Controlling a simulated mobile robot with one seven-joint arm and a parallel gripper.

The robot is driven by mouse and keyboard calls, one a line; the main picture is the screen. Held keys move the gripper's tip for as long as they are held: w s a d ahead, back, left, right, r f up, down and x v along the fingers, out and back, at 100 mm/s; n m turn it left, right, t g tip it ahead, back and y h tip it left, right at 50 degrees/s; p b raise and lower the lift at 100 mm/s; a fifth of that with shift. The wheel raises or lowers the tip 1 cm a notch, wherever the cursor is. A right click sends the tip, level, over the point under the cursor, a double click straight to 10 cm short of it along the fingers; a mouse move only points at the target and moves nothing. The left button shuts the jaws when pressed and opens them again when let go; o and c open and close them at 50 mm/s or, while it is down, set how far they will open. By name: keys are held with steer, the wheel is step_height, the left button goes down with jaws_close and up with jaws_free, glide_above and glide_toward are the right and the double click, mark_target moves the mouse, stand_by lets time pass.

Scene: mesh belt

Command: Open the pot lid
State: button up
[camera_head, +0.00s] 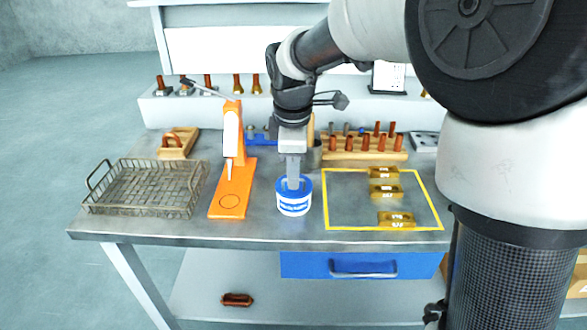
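A small white pot (294,207) with a blue lid (303,184) and a blue label stands upright near the front middle of the workbench. My gripper (293,184) points straight down over it, with its fingers at the lid. The fingers overlap the lid in the picture, and I cannot tell whether they touch or grip it. The finger gap is not visible from this side. The lid sits on the pot.
On the workbench (130,231), an orange press (231,190) stands just left of the pot, with a wire basket (145,205) further left. Several brass blocks (396,219) lie inside a yellow outline on the right. A wooden rack (362,156) with handled tools stands behind.

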jaws_close()
stand_by(1.4)
